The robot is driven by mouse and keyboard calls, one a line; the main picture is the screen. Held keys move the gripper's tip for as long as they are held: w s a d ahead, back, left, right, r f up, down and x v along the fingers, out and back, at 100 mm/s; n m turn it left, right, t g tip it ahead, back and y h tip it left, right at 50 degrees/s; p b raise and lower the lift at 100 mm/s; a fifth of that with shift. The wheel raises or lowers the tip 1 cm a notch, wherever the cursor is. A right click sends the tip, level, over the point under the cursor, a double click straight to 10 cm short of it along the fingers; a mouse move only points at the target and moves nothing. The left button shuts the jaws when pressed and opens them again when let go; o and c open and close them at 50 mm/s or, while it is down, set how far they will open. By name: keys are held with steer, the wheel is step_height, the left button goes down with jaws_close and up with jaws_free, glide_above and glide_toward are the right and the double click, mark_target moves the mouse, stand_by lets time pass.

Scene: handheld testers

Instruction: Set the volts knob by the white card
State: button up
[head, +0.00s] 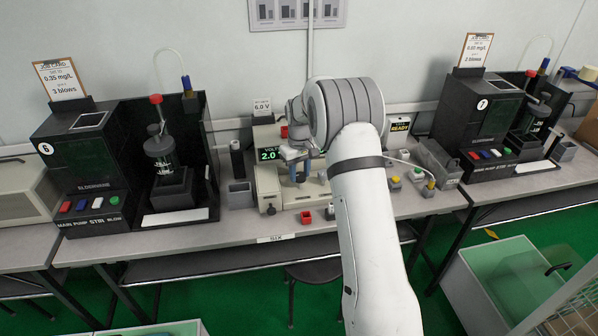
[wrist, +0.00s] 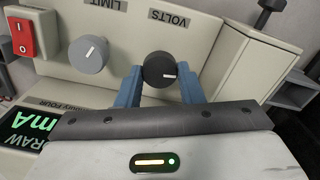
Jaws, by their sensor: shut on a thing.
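The black volts knob (wrist: 159,68) sits on the cream power supply panel below the VOLTS label, which appears upside down in the wrist view. In the head view my gripper (head: 300,172) is at the power supply (head: 267,184), and the knob is hidden there. The white card (head: 262,106) above the supply reads 6.0 V. The green display (head: 268,155) reads about 2.0 under VOLTS.
A grey LIMIT knob (wrist: 89,54) and a red switch (wrist: 20,38) are beside the volts knob in the wrist view. Black tester machines (head: 85,165) (head: 480,115) stand left and right on the bench.

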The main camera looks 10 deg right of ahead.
steer(key=m, duration=0.7)
steer(key=shift+d, duration=0.1)
steer(key=m, duration=1.2)
steer(key=shift+d+r, duration=0.1)
steer(key=m, duration=0.4)
steer(key=shift+s+m, duration=0.1)
steer(key=shift+m, duration=0.2)
steer(key=m, duration=0.3)
steer(key=shift+m, duration=2.4)
